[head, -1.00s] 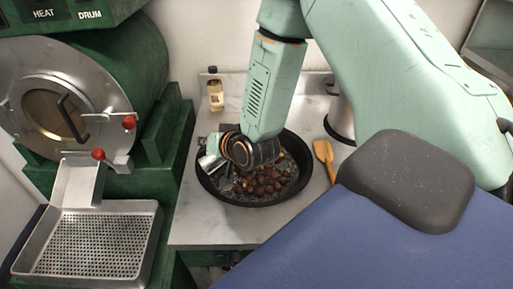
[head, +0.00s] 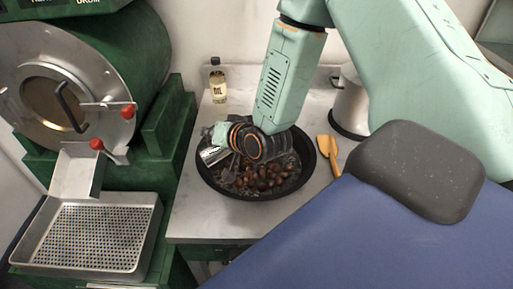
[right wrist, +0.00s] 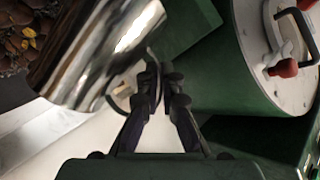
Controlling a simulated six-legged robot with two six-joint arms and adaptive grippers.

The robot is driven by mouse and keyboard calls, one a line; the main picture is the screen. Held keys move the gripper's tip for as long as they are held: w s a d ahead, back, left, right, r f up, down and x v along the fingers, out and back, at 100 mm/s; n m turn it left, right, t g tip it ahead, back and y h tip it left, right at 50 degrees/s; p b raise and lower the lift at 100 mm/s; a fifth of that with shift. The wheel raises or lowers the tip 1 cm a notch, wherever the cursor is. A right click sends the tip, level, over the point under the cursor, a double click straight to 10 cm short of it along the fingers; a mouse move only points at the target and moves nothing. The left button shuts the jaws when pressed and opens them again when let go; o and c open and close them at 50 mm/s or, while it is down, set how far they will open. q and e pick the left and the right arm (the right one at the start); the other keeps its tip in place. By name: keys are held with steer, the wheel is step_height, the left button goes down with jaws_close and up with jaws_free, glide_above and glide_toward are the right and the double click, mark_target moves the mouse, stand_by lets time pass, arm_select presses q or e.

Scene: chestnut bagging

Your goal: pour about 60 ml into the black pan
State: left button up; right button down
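The black pan (head: 207,180) sits on the counter with brown chestnuts (head: 268,175) in dark grit. My right gripper (head: 219,136) is over the pan's left part, partly hidden by its own wrist. It is shut on the handle of a shiny metal jug (head: 213,155), which is tilted over the pan. In the right wrist view the jug (right wrist: 110,50) fills the upper left and the fingers (right wrist: 158,85) close on its handle. The jug's mouth and contents are hidden. My left gripper is not in view.
A bottle of pale liquid (head: 218,85) stands behind the pan. A wooden spatula (head: 329,155) lies to its right, near a silver canister (head: 350,105). A green roaster (head: 150,60) with a perforated tray (head: 85,240) stands at left. The counter in front of the pan is clear.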

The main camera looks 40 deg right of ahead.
arm_select(q)
steer(key=shift+w+d, duration=0.1)
arm_select(e)
steer(key=shift+s, duration=0.1)
arm_select(q)
steer(key=shift+f, duration=0.2)
steer(key=shift+d, duration=0.3)
arm_select(e)
steer(key=shift+d, duration=0.25)
arm_select(q)
steer(key=shift+f+b, duration=0.15)
steer(key=shift+b, duration=0.25)
arm_select(e)
steer(key=shift+a, duration=0.1)
arm_select(q)
steer(key=shift+d, duration=0.25)
arm_select(e)
steer(key=shift+d, duration=0.3)
arm_select(q)
steer(key=shift+d, duration=0.15)
arm_select(e)
steer(key=shift+r+m, duration=0.1)
steer(key=shift+m, duration=0.2)
arm_select(q)
steer(key=shift+s+f, duration=0.1)
steer(key=shift+s, duration=0.15)
arm_select(e)
steer(key=shift+s+r, duration=0.1)
